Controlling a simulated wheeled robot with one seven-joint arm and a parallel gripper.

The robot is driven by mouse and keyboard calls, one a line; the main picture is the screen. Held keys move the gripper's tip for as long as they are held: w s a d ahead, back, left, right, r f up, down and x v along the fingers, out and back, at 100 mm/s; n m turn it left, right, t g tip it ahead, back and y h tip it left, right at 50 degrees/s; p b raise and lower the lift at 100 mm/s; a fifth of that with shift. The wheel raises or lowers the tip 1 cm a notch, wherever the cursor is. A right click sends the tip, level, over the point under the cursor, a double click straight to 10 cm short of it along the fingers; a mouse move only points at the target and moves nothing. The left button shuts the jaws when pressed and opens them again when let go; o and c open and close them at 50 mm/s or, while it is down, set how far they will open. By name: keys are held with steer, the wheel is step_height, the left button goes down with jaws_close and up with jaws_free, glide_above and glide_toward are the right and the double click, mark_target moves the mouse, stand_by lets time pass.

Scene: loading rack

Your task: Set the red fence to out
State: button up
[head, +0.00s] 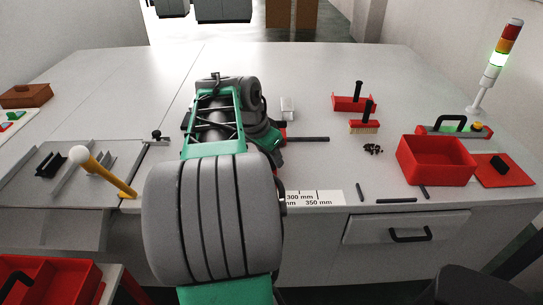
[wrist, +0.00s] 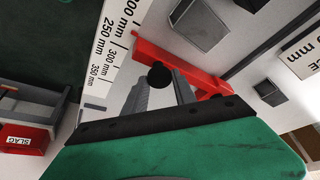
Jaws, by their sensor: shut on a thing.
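The red fence (wrist: 193,66) shows in the wrist view as a red bar running slantwise from beside the printed millimetre scale (wrist: 112,55) to behind my fingers. Its upper left end lies close to the scale's edge, near the 250 and 300 marks. My gripper (wrist: 162,88) is shut on a round black knob (wrist: 160,75), which appears to belong to the fence. In the head view my arm hides most of the fence and the gripper; only a small red part (head: 283,134) shows. The scale (head: 314,198) lies at the table's front edge.
A dark rod (head: 307,139) lies right of my gripper. A sloped grey fixture with a yellow lever (head: 108,174) is on the left. The table's back is clear.

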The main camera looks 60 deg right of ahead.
jaws_close()
stand_by(0.8)
